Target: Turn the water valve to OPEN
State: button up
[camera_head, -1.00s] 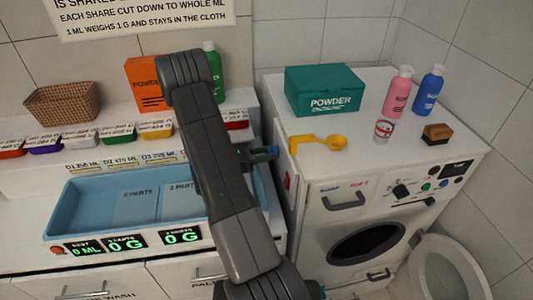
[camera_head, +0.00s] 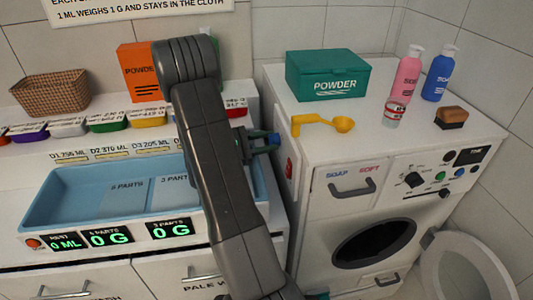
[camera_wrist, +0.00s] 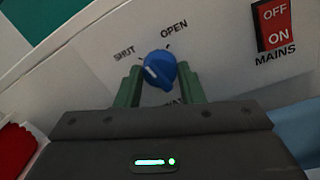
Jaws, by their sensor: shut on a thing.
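The water valve is a blue round knob (camera_wrist: 160,70) with a white mark, on a pale panel in the wrist view. SHUT is printed to its upper left and OPEN to its upper right. The white mark sits on the knob's left part, on the SHUT side. My gripper (camera_wrist: 158,84) has its green fingers on either side of the knob and is shut on it. In the head view my gripper (camera_head: 264,143) is at the left side of the washing machine, with a bit of blue showing there. My arm hides part of the counter.
A red MAINS switch (camera_wrist: 275,25) is right of the knob. The washing machine (camera_head: 330,150) carries a teal powder box (camera_head: 327,75), a yellow scoop (camera_head: 322,122), bottles and a brush (camera_head: 451,117). A blue tray (camera_head: 100,200) stands left of my arm.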

jog(key=m+b, duration=0.6)
jog(key=b, duration=0.1)
jog(key=m+g+b, duration=0.1)
jog(key=m+b, duration=0.5)
jog(key=b, duration=0.2)
jog(key=shift+f+h, duration=0.15)
jog(key=shift+h, duration=0.15)
jog(key=o, duration=1)
